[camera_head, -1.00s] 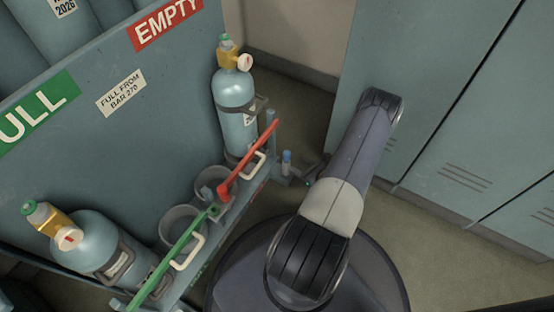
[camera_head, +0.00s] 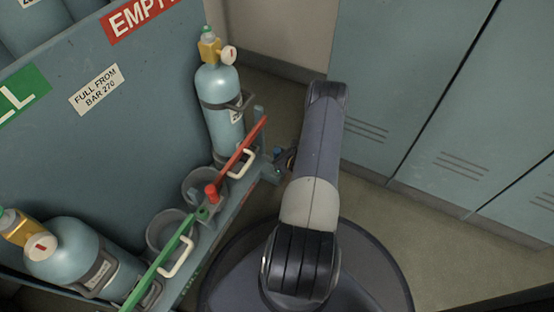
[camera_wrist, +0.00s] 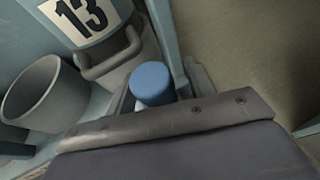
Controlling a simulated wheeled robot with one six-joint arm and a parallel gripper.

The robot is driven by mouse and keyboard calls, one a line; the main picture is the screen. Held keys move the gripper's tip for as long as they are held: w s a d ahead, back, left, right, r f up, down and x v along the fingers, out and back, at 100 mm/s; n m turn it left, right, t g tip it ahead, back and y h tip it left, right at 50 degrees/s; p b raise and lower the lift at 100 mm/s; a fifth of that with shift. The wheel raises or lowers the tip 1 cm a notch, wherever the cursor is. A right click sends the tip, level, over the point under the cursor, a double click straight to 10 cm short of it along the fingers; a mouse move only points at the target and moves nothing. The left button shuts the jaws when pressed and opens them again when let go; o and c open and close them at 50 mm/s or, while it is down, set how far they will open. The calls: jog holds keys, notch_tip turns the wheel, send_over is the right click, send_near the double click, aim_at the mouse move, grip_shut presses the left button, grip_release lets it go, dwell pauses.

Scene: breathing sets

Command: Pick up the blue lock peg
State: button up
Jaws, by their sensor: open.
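The blue lock peg (camera_wrist: 152,84) shows in the wrist view as a round blue cap just beyond the dark edge of my gripper's body. In the head view the peg (camera_head: 277,152) is a small blue spot at the rack's right end, partly hidden. My gripper (camera_head: 290,159) is beside it there, mostly hidden behind my arm. It is open and holds nothing. In the wrist view, narrow dark parts, likely my fingers, show on either side of the peg. I cannot tell whether they touch it.
The rack's red bar (camera_head: 240,158) and green bar (camera_head: 160,262) lie left of my arm. A cylinder (camera_head: 222,110) stands in the rack near the peg, and another (camera_head: 75,255) is at lower left. Empty cup holders (camera_head: 165,232) sit between. Lockers (camera_head: 420,100) stand to the right.

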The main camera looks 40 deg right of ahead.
jog(key=shift+c, duration=0.4)
jog(key=c, duration=1)
jog(key=shift+r, duration=0.15)
